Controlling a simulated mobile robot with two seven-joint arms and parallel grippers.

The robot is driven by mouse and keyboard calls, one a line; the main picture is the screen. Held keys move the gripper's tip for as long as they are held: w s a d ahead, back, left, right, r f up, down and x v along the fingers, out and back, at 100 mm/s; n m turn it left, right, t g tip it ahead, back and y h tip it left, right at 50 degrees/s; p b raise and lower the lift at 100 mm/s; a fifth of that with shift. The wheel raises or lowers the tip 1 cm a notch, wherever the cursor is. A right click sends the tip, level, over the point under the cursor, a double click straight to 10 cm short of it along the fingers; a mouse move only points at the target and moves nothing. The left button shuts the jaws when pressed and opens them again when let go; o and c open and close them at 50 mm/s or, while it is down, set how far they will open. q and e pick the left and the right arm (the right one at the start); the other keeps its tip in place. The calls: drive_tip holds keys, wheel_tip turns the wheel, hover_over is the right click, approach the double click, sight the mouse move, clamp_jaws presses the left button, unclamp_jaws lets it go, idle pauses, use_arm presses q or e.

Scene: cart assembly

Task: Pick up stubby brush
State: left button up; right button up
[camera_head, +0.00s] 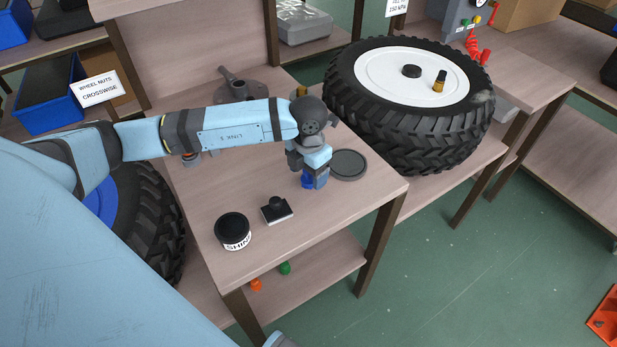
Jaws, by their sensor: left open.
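The stubby brush appears to be the small dark block with a round black knob on top (277,210). It sits upright on the wooden table (215,185), with a thin pale edge under it. My left arm reaches in from the left over the table. My left gripper (315,183) points down behind and to the right of the brush, apart from it. It is open; its fingertips are small and partly hidden by its own body. I see nothing held in it. My right gripper is not in view.
A black tin marked SHINE (233,231) stands left of the brush, and a round grey lid (348,164) lies right of my gripper. A grey metal part (236,85) stands behind my arm. A big tyre (420,125) lies to the right. The table's front right corner is clear.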

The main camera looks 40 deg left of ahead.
use_arm(q)
drive_tip(key=shift+f, duration=0.7)
drive_tip(key=shift+c, duration=0.5)
drive_tip(key=c, duration=0.9)
drive_tip(key=shift+r, duration=0.1)
wheel_tip(320, 180, up, 20)
drive_tip(key=shift+f+p, duration=0.1)
drive_tip(key=shift+p, duration=0.85)
